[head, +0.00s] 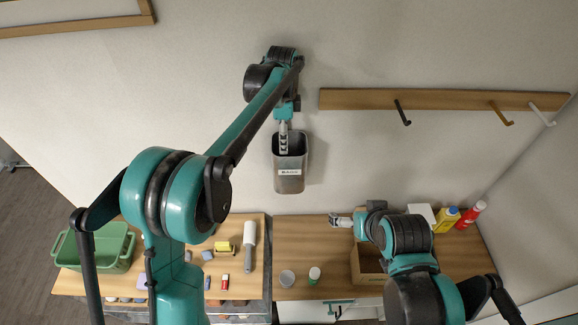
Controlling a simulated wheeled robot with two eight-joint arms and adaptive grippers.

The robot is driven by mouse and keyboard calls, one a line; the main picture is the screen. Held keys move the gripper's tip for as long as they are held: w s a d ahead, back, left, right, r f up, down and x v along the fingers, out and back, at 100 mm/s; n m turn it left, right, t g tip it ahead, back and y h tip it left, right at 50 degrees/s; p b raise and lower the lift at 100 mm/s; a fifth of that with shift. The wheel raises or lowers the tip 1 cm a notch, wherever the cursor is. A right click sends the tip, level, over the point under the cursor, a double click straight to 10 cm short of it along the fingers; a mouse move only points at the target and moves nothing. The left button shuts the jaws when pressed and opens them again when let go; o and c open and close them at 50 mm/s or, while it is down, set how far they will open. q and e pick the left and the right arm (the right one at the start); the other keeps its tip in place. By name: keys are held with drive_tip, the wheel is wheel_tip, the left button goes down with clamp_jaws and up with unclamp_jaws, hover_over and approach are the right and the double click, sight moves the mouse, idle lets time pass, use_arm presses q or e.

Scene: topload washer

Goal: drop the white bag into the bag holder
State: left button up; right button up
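The bag holder (290,184) is a dark bin with a "BAGS" label, mounted on the wall above the counter. My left gripper (283,149) points down at the holder's open top, with its fingers at or inside the mouth. I cannot tell from this angle whether its fingers are apart or closed. I cannot make out a white bag in it or elsewhere; the inside of the holder is dark. My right gripper (334,220) is low over the wooden counter, pointing left, away from the holder. Its finger opening is too small to tell.
A wooden rail (440,101) with hooks is on the wall at right. A green basket (118,248), a lint roller (249,245) and small items lie on the left counter. A cardboard box (366,265), yellow bottle (446,219) and red bottle (470,215) stand near my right arm.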

use_arm(q)
wheel_tip(320, 180, up, 12)
idle(0.4)
drive_tip(key=shift+f, duration=0.1)
drive_tip(key=s+a+f+n+t+b, duration=0.2)
drive_tip(key=s+a+f+n+b, duration=0.4)
drive_tip(key=f, duration=1)
drive_tip(key=s+a+f+n+t+b, duration=0.2)
drive_tip(key=s+a+f+n+b, duration=0.4)
drive_tip(key=s+f+b, duration=0.5)
drive_tip(key=s+a+f+n+t+b, duration=0.3)
drive_tip(key=s+f+b, duration=0.6)
drive_tip(key=f+b, duration=1.1)
wheel_tip(320, 180, down, 2)
drive_tip(key=a+n, duration=0.2)
drive_tip(key=n, duration=0.1)
drive_tip(key=shift+s+a+f+b, duration=0.25)
drive_tip(key=shift+s+a+b, duration=0.05)
drive_tip(key=shift+s+a, duration=0.1)
